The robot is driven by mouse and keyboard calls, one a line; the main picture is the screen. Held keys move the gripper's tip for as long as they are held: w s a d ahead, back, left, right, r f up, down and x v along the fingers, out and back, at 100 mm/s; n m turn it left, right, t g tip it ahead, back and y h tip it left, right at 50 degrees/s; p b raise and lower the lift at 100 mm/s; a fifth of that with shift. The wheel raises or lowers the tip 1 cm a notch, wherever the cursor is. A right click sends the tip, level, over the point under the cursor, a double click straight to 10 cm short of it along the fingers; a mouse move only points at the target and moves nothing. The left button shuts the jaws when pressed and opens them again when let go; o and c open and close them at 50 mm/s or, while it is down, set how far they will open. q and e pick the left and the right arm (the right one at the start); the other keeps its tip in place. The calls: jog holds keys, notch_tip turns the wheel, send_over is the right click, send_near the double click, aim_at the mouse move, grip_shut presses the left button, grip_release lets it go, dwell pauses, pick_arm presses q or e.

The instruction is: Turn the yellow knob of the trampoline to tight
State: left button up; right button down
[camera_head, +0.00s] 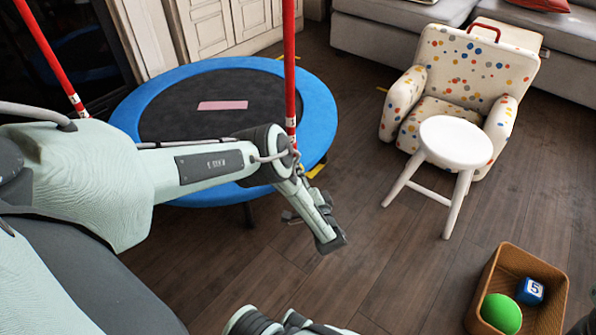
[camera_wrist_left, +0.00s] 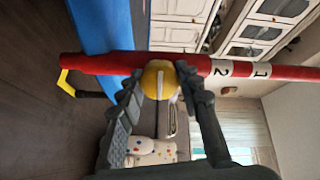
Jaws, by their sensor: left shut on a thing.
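The trampoline (camera_head: 330,105) has a blue rim, a dark mat and red poles. In the left wrist view, a yellow knob (camera_wrist_left: 158,80) with a white line sits on the red pole (camera_wrist_left: 100,63), which lies across the picture. The pole has a white band (camera_wrist_left: 235,69) marked 2 and 1. My left gripper (camera_wrist_left: 162,98) is shut on the knob, one finger at each side. In the head view my left gripper (camera_head: 312,228) is by the near pole (camera_head: 290,75), and the knob is hidden. My right gripper's fingers do not show.
A white stool (camera_head: 456,142) stands before a dotted armchair (camera_head: 478,70) at the right. A brown bin (camera_head: 545,310) with a green ball (camera_head: 501,314) and a blue block (camera_head: 530,291) is at lower right. The wooden floor between is clear.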

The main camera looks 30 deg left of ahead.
pick_arm(q)
jog(key=shift+s, duration=0.1)
dwell(0.4)
jog(key=o, duration=1.2)
jog(key=v, duration=1.2)
jog(key=shift+d, duration=0.1)
